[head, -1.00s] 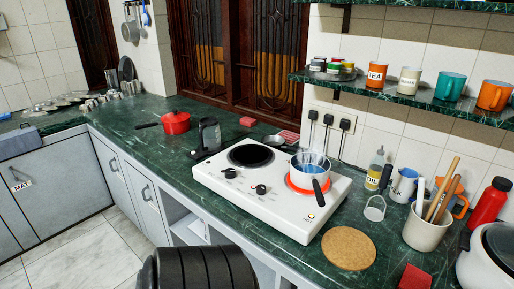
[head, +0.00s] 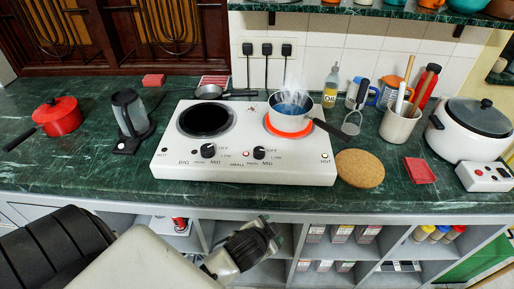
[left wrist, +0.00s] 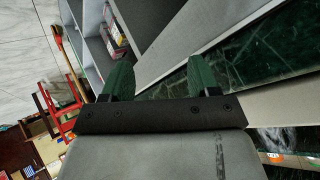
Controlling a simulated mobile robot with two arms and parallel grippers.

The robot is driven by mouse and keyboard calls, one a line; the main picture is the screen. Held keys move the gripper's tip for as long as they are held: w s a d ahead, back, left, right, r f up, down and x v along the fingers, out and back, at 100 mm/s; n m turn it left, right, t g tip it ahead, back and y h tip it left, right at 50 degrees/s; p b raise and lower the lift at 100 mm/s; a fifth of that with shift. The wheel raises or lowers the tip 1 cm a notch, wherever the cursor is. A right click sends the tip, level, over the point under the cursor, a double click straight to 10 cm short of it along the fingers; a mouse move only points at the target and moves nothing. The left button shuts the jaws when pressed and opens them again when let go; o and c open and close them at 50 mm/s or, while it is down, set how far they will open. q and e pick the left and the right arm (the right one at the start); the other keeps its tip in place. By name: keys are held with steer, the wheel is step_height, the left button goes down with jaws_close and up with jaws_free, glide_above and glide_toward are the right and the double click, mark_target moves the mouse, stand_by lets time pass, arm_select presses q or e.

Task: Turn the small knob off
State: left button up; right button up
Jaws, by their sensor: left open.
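The white two-plate cooker (head: 243,176) stands on the green counter in the head view. Its right knob (head: 259,153), by the lettering SMALL, is black; the left knob (head: 208,151) is by BIG. The right plate (head: 289,128) glows orange-red under a steaming pot of water (head: 290,106). The left plate (head: 206,119) is dark. My left gripper (head: 272,236) is below the counter's front edge, in front of the shelves and apart from the cooker. In the left wrist view its green-looking fingers (left wrist: 161,78) are spread with nothing between them. My right gripper is not in view.
The pot's black handle (head: 333,133) points right and forward. A cork mat (head: 360,168) lies right of the cooker. The counter edge lies between my left gripper and the knobs.

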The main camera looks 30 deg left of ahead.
arm_select(q)
steer(key=w+d+r+m+t+h, duration=0.2)
steer(key=w+d+r+m+t, duration=0.25)
steer(key=r, duration=0.45)
steer(key=w+d+r+m+t+h, duration=0.1)
steer(key=w+r+m+t+h, duration=0.3)
steer(key=w+r, duration=0.4)
steer(key=d+r+m+h, duration=0.5)
steer(key=r+m+h, duration=0.2)
steer(key=m, duration=0.4)
steer(key=m+g+y, duration=1.3)
steer(key=m+g, duration=0.6)
steer(key=m, duration=0.7)
glide_toward(258, 149)
steer(key=shift+t+h, duration=0.25)
steer(key=shift+h, duration=0.05)
steer(key=f, duration=0.3)
steer(key=f+p, duration=0.1)
steer(key=f, duration=0.2)
steer(key=s+f, duration=0.1)
steer(key=f, duration=0.2)
steer(key=shift+f, duration=0.25)
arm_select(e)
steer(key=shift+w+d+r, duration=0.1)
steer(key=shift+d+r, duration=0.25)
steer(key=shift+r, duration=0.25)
